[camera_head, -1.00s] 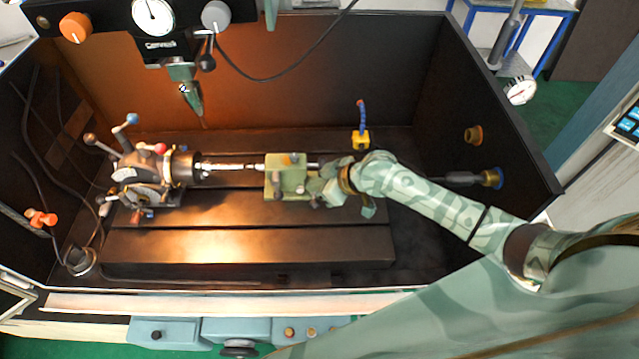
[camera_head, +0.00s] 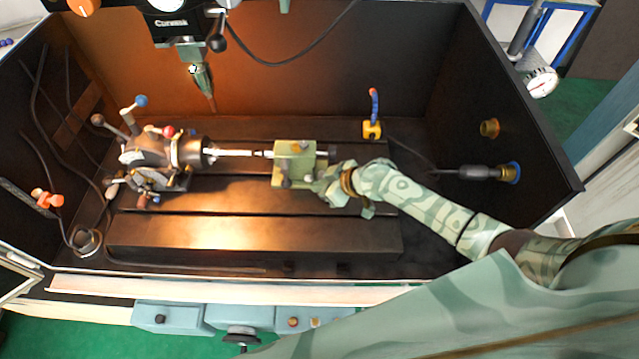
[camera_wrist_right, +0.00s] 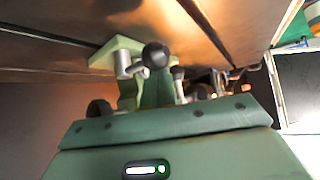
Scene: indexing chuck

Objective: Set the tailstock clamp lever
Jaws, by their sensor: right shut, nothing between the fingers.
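The tailstock (camera_head: 294,163) is a pale green block on the dark slotted table, at the right end of the bright workpiece (camera_head: 235,152). My right gripper (camera_head: 322,187) is shut and empty, close to the tailstock's right front side; I cannot tell whether they touch. In the right wrist view, a lever with a dark ball knob (camera_wrist_right: 156,55) shows just beyond my gripper's fingers (camera_wrist_right: 150,93), by a green part of the tailstock (camera_wrist_right: 112,50). The knob is not between the fingers. My left gripper is not in view.
The indexing chuck (camera_head: 155,165) with its ball-ended levers stands at the left of the table. A yellow block with a blue hose (camera_head: 372,130) stands behind my right forearm. Dark enclosure walls surround the table. The front table strip (camera_head: 250,235) is clear.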

